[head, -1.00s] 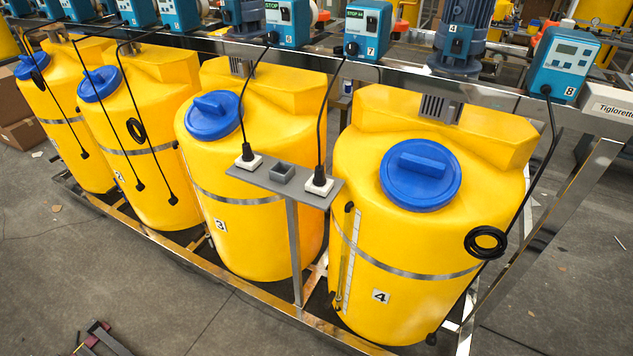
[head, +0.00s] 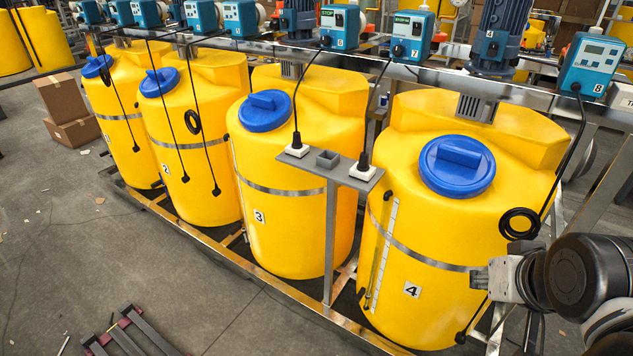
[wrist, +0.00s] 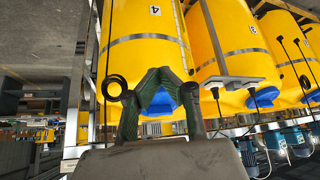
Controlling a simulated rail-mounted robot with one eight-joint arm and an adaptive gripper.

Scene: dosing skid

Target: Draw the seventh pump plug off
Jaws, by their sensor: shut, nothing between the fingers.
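The blue pump marked 7 (head: 412,50) has a black cable running down to its black plug (head: 364,163). That plug stands upright in the right white socket (head: 362,173) on a small grey bracket (head: 330,172) between tanks 3 and 4. A second, similar plug (head: 297,141) from pump 6 sits in the left socket. In the wrist view, which is upside down, the bracket (wrist: 232,80) is to the right of my gripper (wrist: 160,76). My gripper is shut and empty, its tips together. In the head view my arm is at the lower right, in front of tank 4, apart from the bracket.
Yellow tank 4 (head: 440,215) with a blue lid (head: 457,165) stands between my arm and the bracket. A black cable coil (head: 519,223) hangs near my wrist. The floor in front is mostly clear.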

